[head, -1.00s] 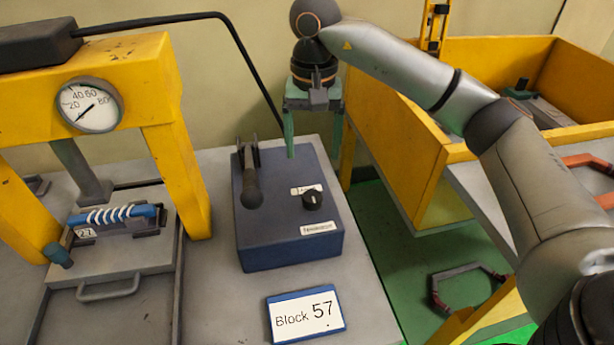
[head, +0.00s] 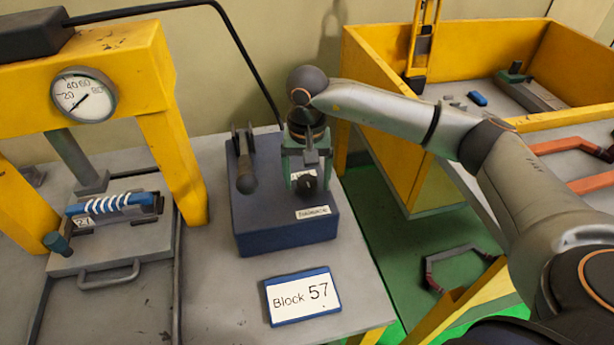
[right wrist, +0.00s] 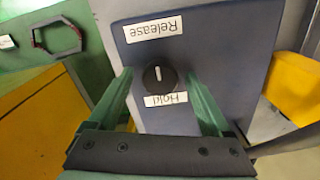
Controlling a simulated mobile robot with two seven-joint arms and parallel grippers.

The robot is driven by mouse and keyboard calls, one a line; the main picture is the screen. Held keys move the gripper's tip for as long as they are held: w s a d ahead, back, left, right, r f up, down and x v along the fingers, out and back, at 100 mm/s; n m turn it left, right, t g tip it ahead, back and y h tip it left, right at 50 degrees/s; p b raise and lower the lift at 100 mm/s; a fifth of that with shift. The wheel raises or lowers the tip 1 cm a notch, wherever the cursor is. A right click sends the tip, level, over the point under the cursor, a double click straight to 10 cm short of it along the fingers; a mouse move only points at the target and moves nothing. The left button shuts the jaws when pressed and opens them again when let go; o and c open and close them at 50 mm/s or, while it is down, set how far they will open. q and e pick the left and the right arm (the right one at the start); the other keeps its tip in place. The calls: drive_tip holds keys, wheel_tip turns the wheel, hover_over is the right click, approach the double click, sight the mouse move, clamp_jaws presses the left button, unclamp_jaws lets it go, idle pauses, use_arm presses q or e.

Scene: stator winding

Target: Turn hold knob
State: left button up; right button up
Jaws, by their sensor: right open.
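The hold knob (head: 307,184) is a small black round knob on top of the blue control box (head: 285,235). In the right wrist view the knob (right wrist: 160,76) has a white pointer mark and sits beside a label reading "Hold"; a "Release" label (right wrist: 152,27) lies farther off. My right gripper (head: 305,180) is over the box, its green fingers open on either side of the knob. In the right wrist view the fingers (right wrist: 163,95) stand apart from the knob with gaps on both sides. My left gripper is not in view.
A black lever (head: 245,165) stands on the box, left of my right gripper. A yellow press frame (head: 175,150) with a gauge (head: 84,95) is at left. A "Block 57" sign (head: 303,297) lies in front. A yellow bin (head: 400,170) stands at right.

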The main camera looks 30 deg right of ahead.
clamp_jaws()
idle(0.7)
